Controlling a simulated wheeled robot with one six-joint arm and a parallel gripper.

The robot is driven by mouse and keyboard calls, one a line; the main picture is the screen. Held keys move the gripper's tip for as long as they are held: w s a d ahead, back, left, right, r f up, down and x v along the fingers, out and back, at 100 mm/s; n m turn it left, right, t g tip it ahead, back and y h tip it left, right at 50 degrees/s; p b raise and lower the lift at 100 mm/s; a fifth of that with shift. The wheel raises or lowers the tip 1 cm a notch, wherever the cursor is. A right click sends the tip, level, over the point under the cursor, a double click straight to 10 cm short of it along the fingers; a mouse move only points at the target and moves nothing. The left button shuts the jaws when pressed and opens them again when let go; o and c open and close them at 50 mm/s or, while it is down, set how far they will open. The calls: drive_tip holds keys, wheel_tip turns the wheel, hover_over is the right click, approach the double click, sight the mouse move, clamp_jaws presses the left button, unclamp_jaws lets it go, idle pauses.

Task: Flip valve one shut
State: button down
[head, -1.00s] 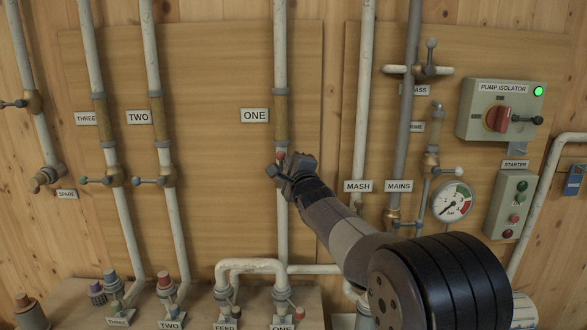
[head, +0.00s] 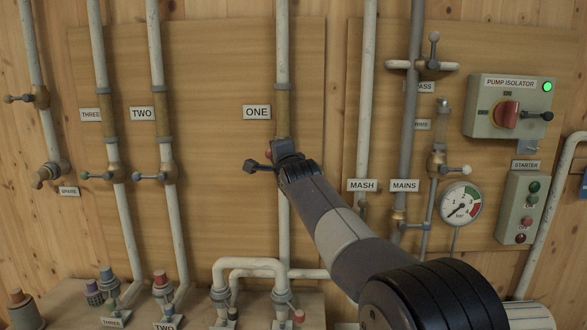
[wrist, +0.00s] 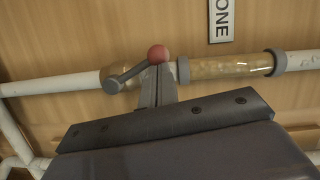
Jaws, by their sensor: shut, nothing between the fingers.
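Valve one (wrist: 112,80) is on the white pipe below the ONE label (head: 257,112), which also shows in the wrist view (wrist: 222,20). Its grey lever (wrist: 132,74) ends in a red ball knob (wrist: 158,53) and stands at a slant to the pipe in the wrist view. My gripper (wrist: 156,70) is shut and empty. Its fingertips are right at the red knob; I cannot tell whether they touch it. In the head view my gripper (head: 284,150) covers most of the valve. A dark-ended rod (head: 250,165) juts out left beside it.
Valves two (head: 165,175) and three (head: 115,172) stand to the left, with levers pointing left across their pipes. The MASH pipe (head: 367,120) and MAINS pipe (head: 408,130) are to the right. A U-shaped pipe (head: 250,264) is below.

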drive_tip(key=a+f+n+g+h, duration=0.1)
drive_tip(key=a+f+n+h, duration=0.2)
drive_tip(key=n, duration=0.7)
drive_tip(key=shift+a+f+g+b, duration=0.45)
drive_tip(key=shift+a+f, duration=0.4)
drive_tip(key=shift+a, duration=0.5)
drive_tip(key=r+b+v, duration=0.2)
drive_tip(key=v, duration=1)
drive_tip(key=shift+d+r+b, duration=0.3)
drive_tip(key=shift+d+r, duration=0.05)
drive_tip(key=shift+r, duration=0.05)
